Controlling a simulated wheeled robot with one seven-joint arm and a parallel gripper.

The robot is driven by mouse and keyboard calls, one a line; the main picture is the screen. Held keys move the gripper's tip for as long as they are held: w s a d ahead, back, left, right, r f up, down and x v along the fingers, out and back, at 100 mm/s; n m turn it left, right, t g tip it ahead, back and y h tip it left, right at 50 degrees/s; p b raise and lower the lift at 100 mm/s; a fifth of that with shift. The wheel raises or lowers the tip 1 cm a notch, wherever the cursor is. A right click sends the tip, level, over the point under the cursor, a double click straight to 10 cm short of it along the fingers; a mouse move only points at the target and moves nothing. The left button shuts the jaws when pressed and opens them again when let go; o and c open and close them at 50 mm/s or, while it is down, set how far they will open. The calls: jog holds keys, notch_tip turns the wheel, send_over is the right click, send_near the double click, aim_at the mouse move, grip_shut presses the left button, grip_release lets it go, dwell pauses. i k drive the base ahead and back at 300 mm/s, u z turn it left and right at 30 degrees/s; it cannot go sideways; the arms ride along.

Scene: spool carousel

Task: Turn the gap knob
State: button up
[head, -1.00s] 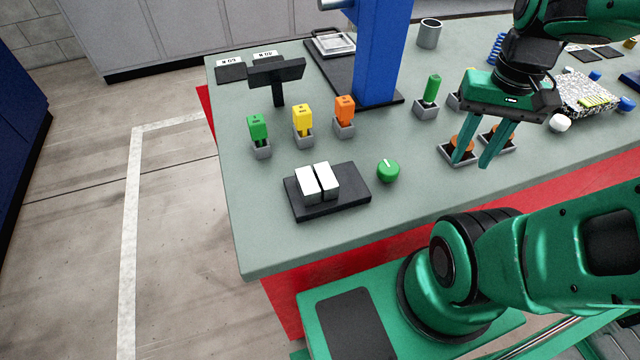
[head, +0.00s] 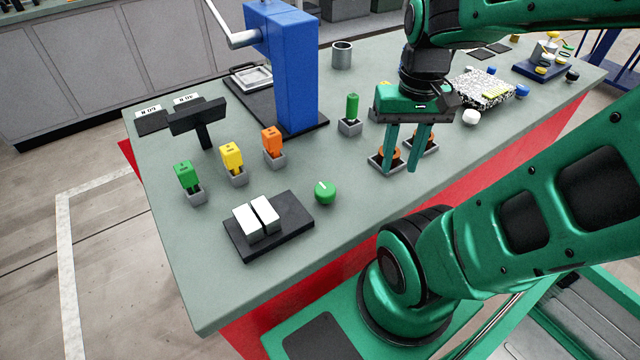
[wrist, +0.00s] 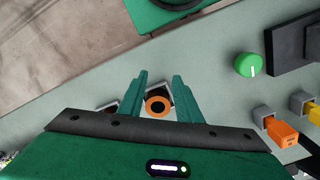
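A round green knob (head: 325,191) with a white pointer line sits on the grey-green bench, right of a black block with two white pieces. It also shows in the wrist view (wrist: 248,65), off to the right of my fingers, its white line pointing down. I cannot tell whether it is the gap knob. My gripper (head: 399,172) points down above the bench, well to the right of the knob. Its two fingers stand apart with nothing held between them. In the wrist view the open fingers (wrist: 160,80) frame an orange ring in a small tray, below the gripper.
The black block (head: 268,226) lies left of the knob. Green, yellow (head: 232,157) and orange (head: 273,143) pieces stand in grey holders behind it. A blue column (head: 285,65) rises farther back. Small trays with orange rings (head: 388,157) lie under my gripper.

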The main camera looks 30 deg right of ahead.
aim_at(325, 191)
jog(key=z, duration=0.05)
jog(key=k, duration=0.5)
jog(key=z, duration=0.95)
jog(key=k, duration=1.15)
jog(key=u, duration=1)
jog(key=i, duration=1)
jog(key=z, duration=0.05)
